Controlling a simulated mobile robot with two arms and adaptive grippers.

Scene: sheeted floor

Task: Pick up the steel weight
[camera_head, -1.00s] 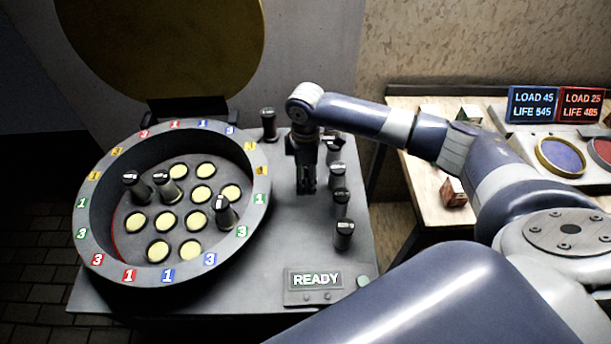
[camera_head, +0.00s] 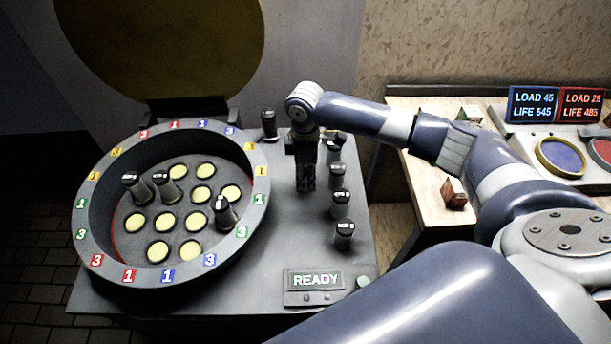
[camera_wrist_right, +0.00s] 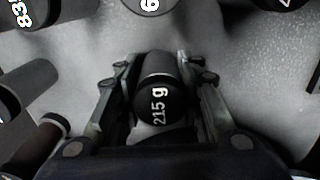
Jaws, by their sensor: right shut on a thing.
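In the right wrist view, a dark cylindrical weight marked "215 g" (camera_wrist_right: 158,106) stands between the two fingers of my right gripper (camera_wrist_right: 160,100). The fingers are shut on it, one on each side. In the head view my right gripper (camera_head: 306,182) points down at the grey machine top, between the round tray and a row of weights. The weight in its grip is mostly hidden there by the fingers. I cannot tell whether the weight touches the surface. My left gripper is not in view.
Several dark weights stand close on the right, one of them the front weight (camera_head: 344,233). Another weight (camera_head: 268,124) stands behind. The round tray (camera_head: 262,180) on the left holds 3 weights among yellow discs. A "READY" panel (camera_head: 315,281) is in front. A wooden table (camera_head: 405,190) is at right.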

